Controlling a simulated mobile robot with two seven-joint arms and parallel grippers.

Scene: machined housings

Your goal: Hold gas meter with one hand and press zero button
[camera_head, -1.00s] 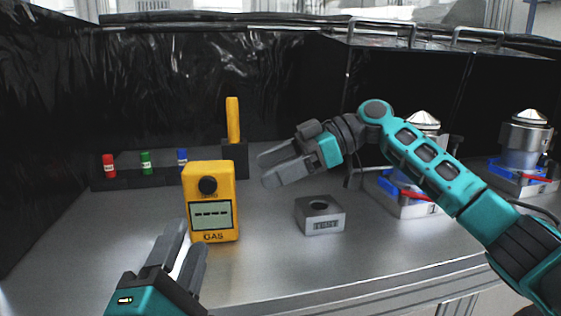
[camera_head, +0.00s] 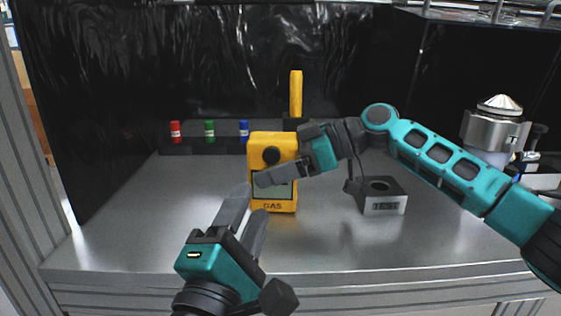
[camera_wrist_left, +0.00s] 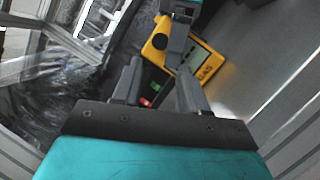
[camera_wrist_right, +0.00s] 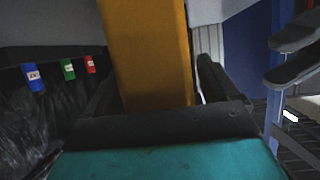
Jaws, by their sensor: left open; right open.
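The yellow gas meter (camera_head: 286,204) stands upright on the metal table, with a dark round knob (camera_head: 271,155) above a pale screen. My right gripper (camera_head: 262,172) is open at the meter from the right. One finger crosses in front of the screen; the other is hidden. In the right wrist view, the yellow meter body (camera_wrist_right: 150,50) lies between the open fingers. My left gripper (camera_head: 252,198) is open and empty, low in front of the meter's left side. The left wrist view shows the meter (camera_wrist_left: 207,70) beyond its fingertips, with part of my right gripper over it.
A grey TEST block (camera_head: 385,205) sits right of the meter. Red (camera_head: 175,131), green (camera_head: 209,131) and blue (camera_head: 244,130) cylinders stand in a dark rack behind. A yellow upright piece (camera_head: 296,93) is behind the meter. The table's left part is clear.

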